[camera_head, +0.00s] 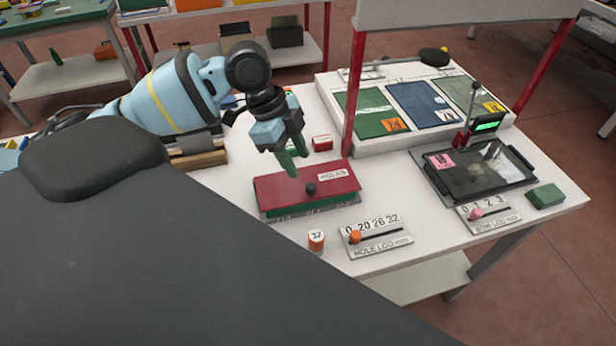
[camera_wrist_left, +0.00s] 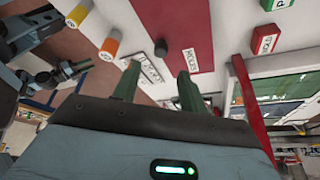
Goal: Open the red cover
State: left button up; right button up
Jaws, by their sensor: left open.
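The red cover (camera_head: 325,184) lies flat on a low green box on the white table, with a dark knob (camera_head: 310,189) on top and a "HOLES" label (camera_head: 333,175). It looks shut. My left gripper (camera_head: 291,170) comes in from the upper left, fingers pointing down, at the cover's back edge in the head view. Its green fingers are apart with nothing between them. In the left wrist view the red cover (camera_wrist_left: 176,22) and its knob (camera_wrist_left: 160,47) lie beyond the open fingers (camera_wrist_left: 158,85). I cannot tell whether the fingers touch the cover.
An orange-capped cylinder (camera_head: 316,240) and the "HOLE LOG" slider (camera_head: 376,236) stand in front of the box. A small red block (camera_head: 322,142) and a red post (camera_head: 353,95) are behind. A dark tray (camera_head: 478,166) is to the right.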

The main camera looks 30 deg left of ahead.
aim_at(310, 186)
pick_arm(q)
jog(key=x, duration=0.7)
jog(key=shift+f, duration=0.1)
jog(key=shift+c, duration=0.4)
grip_shut()
